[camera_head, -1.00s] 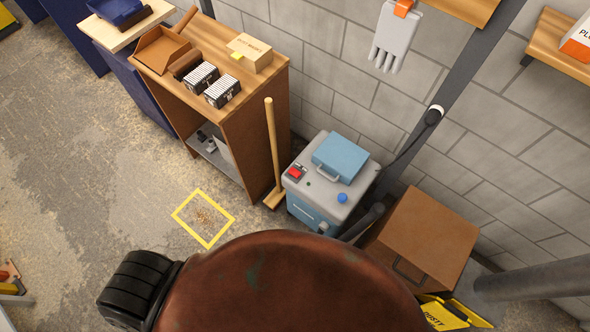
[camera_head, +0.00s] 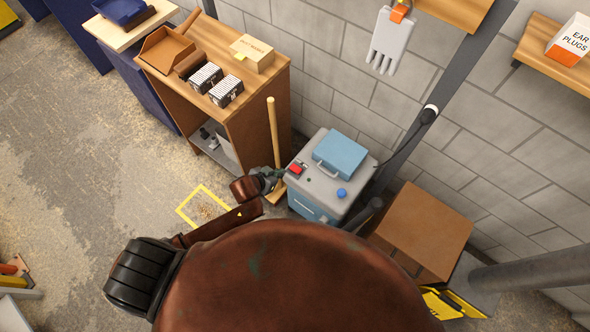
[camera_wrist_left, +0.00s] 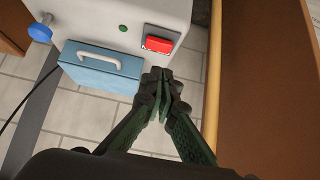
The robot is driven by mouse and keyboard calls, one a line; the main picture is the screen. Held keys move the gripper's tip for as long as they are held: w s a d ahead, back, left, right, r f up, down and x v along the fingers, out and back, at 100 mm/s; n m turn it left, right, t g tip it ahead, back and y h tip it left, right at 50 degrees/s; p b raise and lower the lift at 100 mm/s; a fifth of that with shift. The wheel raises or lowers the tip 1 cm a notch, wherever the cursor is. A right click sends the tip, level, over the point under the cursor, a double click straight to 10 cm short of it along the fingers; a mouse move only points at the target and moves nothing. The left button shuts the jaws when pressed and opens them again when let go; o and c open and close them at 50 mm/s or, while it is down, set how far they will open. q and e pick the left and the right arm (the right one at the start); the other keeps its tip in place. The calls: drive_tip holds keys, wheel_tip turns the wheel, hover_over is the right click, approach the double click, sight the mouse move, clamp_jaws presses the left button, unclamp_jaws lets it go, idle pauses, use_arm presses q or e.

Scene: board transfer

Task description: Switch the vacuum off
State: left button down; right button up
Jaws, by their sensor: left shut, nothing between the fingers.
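The vacuum (camera_head: 330,172) is a grey and light-blue box by the wall. Its red switch (camera_head: 295,169) sits on the top at the left corner, on a dark plate. In the left wrist view the red switch (camera_wrist_left: 159,45) lies just beyond my fingertips, with a visible gap. My left gripper (camera_head: 277,173) is shut and empty, beside the vacuum's left edge near the switch. It also shows in the left wrist view (camera_wrist_left: 163,80), fingertips together. A blue knob (camera_head: 342,193) and a blue handled case (camera_head: 341,154) are also on top. My right gripper is out of view.
A broom handle (camera_head: 273,130) stands close behind my left gripper. A wooden cabinet (camera_head: 262,115) is to its left, and a brown box (camera_head: 420,228) is right of the vacuum. A yellow floor square (camera_head: 187,211) lies at left.

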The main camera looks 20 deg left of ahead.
use_arm(q)
drive_tip(key=r, duration=0.1)
drive_tip(key=d+r, duration=0.1)
drive_tip(key=shift+d+r, duration=0.3)
drive_tip(key=shift+r, duration=0.1)
drive_tip(key=shift+w, duration=0.1)
drive_tip(key=b, duration=0.3)
hover_over(299, 168)
drive_tip(key=s, duration=0.3)
drive_tip(key=f, duration=0.4)
drive_tip(key=a+f, duration=0.1)
drive_tip(key=f, duration=0.2)
wheel_tip(299, 168, down, 3)
drive_tip(key=shift+r, duration=0.15)
drive_tip(key=shift+w+f+b, duration=0.1)
drive_tip(key=shift+f+b, duration=0.35)
drive_tip(key=shift+f, duration=0.2)
